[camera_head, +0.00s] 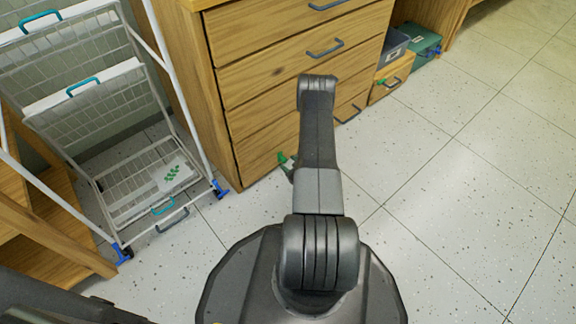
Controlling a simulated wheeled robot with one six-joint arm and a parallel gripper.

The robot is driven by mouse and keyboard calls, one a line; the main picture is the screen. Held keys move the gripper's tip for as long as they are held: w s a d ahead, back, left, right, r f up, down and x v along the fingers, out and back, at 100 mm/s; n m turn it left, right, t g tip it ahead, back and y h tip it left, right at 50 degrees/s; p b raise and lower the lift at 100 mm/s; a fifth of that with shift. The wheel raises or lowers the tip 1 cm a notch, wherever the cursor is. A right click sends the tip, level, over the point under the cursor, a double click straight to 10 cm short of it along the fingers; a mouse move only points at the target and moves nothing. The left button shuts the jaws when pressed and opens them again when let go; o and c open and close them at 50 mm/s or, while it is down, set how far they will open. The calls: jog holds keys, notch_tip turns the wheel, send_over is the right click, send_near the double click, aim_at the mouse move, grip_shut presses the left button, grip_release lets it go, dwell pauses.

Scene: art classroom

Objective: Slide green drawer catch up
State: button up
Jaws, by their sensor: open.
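The wooden drawer cabinet (275,75) stands upper middle, its drawers stacked with grey-blue handles. A small green piece (282,158), which looks like the drawer catch, shows low on the cabinet front, just left of my arm. A small dark grey part shows right below it; I cannot tell what it belongs to. My arm rises in front of the cabinet and covers part of the lower drawers. My gripper cannot be made out and seems hidden behind the arm. Whether anything touches the green piece is not visible.
A white wire rack (140,185) with blue feet stands on the left, beside wooden furniture (55,230). A wooden box (392,78) and a green box (424,45) sit right of the cabinet. The speckled tile floor (470,190) on the right is clear.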

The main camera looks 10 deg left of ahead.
jog(key=shift+w+a+f, duration=0.25)
jog(key=shift+w+a, duration=0.15)
jog(key=shift+a, duration=0.05)
grip_shut()
notch_tip(320, 180, up, 4)
jog(key=shift+f+p, duration=0.15)
jog(key=shift+p, duration=0.65)
grip_release()
